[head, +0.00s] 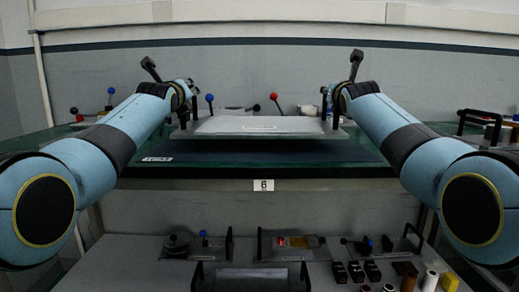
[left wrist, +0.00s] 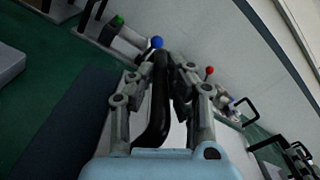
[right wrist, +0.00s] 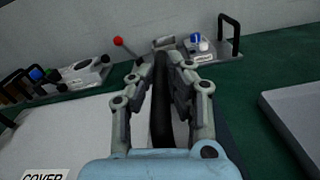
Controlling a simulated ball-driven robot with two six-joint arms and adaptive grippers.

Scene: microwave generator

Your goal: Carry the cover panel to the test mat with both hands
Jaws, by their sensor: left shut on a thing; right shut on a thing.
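The cover panel (head: 262,125) is a pale flat plate with black handles at its left and right ends. It looks level in the head view, and its label shows in the right wrist view (right wrist: 45,174). My left gripper (left wrist: 160,68) is shut on the panel's left black handle (left wrist: 155,120). My right gripper (right wrist: 163,68) is shut on the right black handle (right wrist: 160,115). The dark blue test mat (head: 270,153) shows below and in front of the panel's near edge. The panel hides its far part. I cannot tell the gap between them.
The green bench top (head: 130,178) holds several levers and fittings along the back wall. A black-handled item (head: 485,125) stands at the right. A lower grey shelf (head: 140,270) carries more parts. A pale slab (right wrist: 295,120) lies right of the panel in the right wrist view.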

